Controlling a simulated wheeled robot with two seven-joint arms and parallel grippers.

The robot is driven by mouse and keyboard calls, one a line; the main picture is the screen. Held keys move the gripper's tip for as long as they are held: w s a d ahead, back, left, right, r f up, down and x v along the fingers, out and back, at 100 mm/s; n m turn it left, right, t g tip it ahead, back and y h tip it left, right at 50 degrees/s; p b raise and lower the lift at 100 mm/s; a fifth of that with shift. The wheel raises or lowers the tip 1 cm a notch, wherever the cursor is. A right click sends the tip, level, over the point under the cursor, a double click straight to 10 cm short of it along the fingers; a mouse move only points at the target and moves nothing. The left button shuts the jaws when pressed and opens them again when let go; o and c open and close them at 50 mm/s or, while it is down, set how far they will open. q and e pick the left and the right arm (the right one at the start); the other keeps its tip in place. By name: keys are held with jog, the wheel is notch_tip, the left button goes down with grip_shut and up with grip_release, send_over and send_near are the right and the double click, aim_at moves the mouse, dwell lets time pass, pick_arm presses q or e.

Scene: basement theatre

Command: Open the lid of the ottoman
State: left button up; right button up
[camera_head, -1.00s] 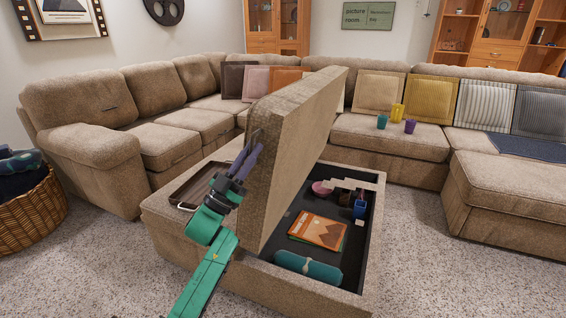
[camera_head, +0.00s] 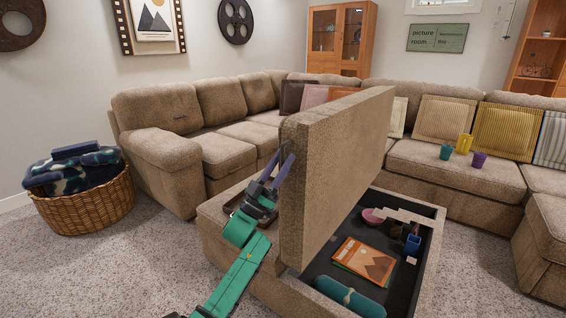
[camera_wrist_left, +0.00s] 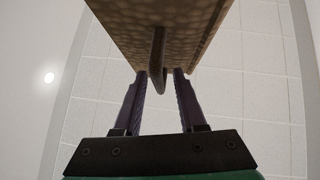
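The ottoman (camera_head: 205,214) is open, with its thick beige lid (camera_head: 335,175) standing steeply tilted above the box. The dark-lined inside shows to the right of the lid. My left gripper (camera_head: 280,160) is at the near left edge of the lid, on its outer side. In the left wrist view its two purple fingers (camera_wrist_left: 160,76) are apart. A dark handle (camera_wrist_left: 157,60) hangs from the lid (camera_wrist_left: 155,22) between the fingertips, with gaps on both sides. My right gripper is not in view.
Inside the ottoman are an orange book (camera_head: 363,262), a teal roll (camera_head: 350,297), a pink bowl (camera_head: 372,216) and a blue cup (camera_head: 412,245). A tray (camera_head: 236,200) lies behind my gripper. The sectional sofa (camera_head: 165,150) curves behind. A wicker basket (camera_head: 85,207) stands left on open carpet.

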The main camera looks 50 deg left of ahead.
pick_arm(q)
jog(key=v, duration=1.4)
jog(key=shift+s+f, duration=0.2)
jog(key=shift+f, duration=0.05)
